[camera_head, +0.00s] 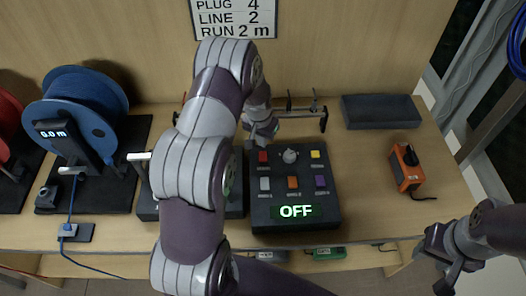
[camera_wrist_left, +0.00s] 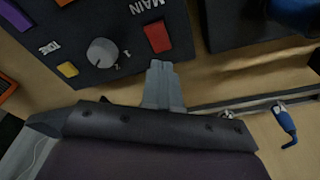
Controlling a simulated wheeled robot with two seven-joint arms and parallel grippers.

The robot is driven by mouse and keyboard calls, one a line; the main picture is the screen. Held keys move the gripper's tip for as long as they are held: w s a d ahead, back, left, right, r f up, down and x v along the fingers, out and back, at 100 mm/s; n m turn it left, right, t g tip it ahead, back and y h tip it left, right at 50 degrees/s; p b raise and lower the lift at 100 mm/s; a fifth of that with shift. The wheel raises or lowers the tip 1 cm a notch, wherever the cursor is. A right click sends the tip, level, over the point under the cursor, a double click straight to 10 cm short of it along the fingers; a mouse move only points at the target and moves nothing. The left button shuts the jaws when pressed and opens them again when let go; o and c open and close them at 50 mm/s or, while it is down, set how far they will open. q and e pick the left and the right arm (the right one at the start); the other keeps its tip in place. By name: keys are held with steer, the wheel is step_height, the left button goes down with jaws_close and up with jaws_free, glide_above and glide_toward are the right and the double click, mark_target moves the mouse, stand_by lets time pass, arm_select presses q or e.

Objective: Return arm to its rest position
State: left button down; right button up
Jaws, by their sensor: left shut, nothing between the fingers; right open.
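My left arm reaches across the middle of the head view and bends down behind the control box. My left gripper (camera_head: 262,137) is just beyond the box's far edge, partly hidden by my arm. In the left wrist view its fingers (camera_wrist_left: 162,82) are shut together and empty, close to the red switch (camera_wrist_left: 157,37) marked MAIN. I cannot tell whether they touch the box. The dark control box (camera_head: 270,222) has a knob, several coloured switches and a green display reading OFF. My right gripper (camera_head: 441,262) is open at the lower right, off the table's front edge.
A blue cable reel (camera_head: 85,115) with a 0.0 m display stands at the left, beside a red reel (camera_head: 8,120). An orange device (camera_head: 406,168) and a dark tray (camera_head: 380,112) are at the right. A rail (camera_head: 300,114) runs behind the box. Bare tabletop lies between box and orange device.

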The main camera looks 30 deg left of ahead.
arm_select(q)
step_height(320, 180, up, 3)
steer(key=shift+f+p, duration=0.2)
steer(key=shift+p, duration=0.5)
steer(key=s+d+r, duration=0.6)
steer(key=s, duration=0.4)
steer(key=s+d+r, duration=0.6)
steer(key=s+r, duration=0.1)
steer(key=s, duration=0.3)
steer(key=shift+r+m, duration=0.15)
steer(key=shift+m, duration=0.15)
steer(key=shift+w, duration=0.2)
steer(key=shift+s, duration=0.1)
